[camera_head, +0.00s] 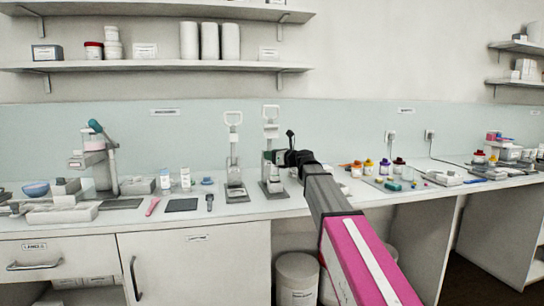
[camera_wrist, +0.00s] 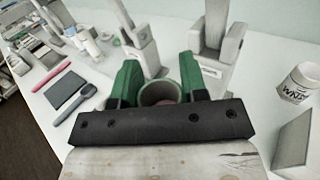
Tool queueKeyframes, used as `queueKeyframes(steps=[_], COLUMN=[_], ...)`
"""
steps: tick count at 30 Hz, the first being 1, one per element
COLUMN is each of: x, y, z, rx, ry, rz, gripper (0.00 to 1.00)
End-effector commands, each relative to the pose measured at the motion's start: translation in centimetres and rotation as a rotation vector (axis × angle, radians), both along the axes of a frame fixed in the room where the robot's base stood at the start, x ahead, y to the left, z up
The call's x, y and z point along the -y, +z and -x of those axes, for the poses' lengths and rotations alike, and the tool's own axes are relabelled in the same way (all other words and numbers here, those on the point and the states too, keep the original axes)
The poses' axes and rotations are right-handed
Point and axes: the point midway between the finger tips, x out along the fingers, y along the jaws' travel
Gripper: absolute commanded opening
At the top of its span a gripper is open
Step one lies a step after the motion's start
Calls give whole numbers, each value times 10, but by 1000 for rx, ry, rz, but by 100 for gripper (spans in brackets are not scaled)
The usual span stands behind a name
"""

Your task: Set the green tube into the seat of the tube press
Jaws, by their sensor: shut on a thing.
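My gripper (camera_wrist: 160,88) has green fingers on a dark bar and is shut on the green tube (camera_wrist: 158,93). The tube shows as an open round end with a grey-green rim between the fingers; its lower part is hidden. Two similar grey presses with loop handles stand on the bench, a left press (camera_head: 235,180) and a right press (camera_head: 270,125). In the head view my gripper (camera_head: 268,157) overlaps the right press. In the wrist view the left press (camera_wrist: 147,52) and right press (camera_wrist: 214,48) are beyond the fingers. Their labels are unreadable, and I see no tube in either.
A dark mat (camera_head: 181,205), a pink tool (camera_head: 153,206) and a dark-handled tool (camera_head: 209,202) lie left of the presses. A white jar (camera_wrist: 299,84) stands right of my gripper. Several coloured bottles and a small green item (camera_head: 393,186) are further right.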

Motion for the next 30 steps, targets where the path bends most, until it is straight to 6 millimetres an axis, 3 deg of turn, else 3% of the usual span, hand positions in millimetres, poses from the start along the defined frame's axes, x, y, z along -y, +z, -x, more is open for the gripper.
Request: queueKeyframes(steps=[30], x=[0], y=[-22], z=[0], rx=[-1], ry=[0], rz=[-1], gripper=[4])
